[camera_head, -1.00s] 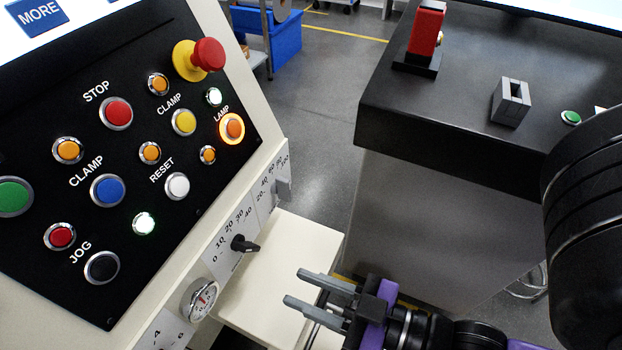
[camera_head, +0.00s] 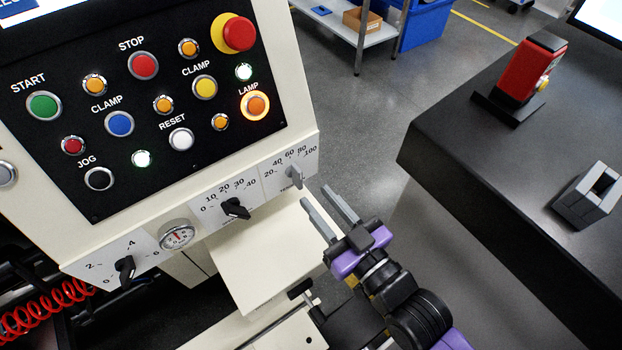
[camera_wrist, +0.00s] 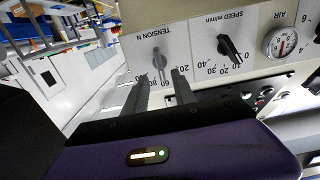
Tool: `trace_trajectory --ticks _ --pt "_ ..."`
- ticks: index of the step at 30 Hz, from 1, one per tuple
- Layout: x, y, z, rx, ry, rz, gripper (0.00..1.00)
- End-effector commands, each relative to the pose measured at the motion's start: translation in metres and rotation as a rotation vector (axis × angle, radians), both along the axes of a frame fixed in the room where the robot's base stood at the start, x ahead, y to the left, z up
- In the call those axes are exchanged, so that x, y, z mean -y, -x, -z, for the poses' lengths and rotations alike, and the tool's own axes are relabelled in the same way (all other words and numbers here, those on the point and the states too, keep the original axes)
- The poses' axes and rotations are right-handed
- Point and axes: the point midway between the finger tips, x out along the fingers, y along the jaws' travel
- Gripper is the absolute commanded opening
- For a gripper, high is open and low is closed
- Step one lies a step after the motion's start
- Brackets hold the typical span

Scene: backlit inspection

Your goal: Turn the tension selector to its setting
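The tension selector is a grey knob (camera_head: 295,177) on the right end of the white scale strip, under a scale marked 20 to 100. In the wrist view the knob (camera_wrist: 159,62) stands below the upside-down label TENSION N, and its exact setting is hard to read. My gripper (camera_head: 314,194) is open and empty, its two grey fingers pointing at the strip just right of and below the knob. In the wrist view the fingertips (camera_wrist: 160,76) sit on either side of the knob's line, and the knob appears ahead of them.
A black speed knob (camera_head: 235,208), an air gauge (camera_head: 177,235) and another black knob (camera_head: 124,268) lie left along the strip. A cream ledge (camera_head: 265,255) juts out below. A dark table (camera_head: 480,150) with a red device (camera_head: 530,68) and grey block (camera_head: 587,195) stands right.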

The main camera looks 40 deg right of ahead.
Motion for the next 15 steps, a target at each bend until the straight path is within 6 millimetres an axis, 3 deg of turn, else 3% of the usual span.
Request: trace_trajectory --ticks 6,15 --pt "0.000 -0.032 -0.003 0.003 0.000 0.000 0.32" --pt "0.000 -0.053 -0.001 0.001 0.000 0.000 0.32"
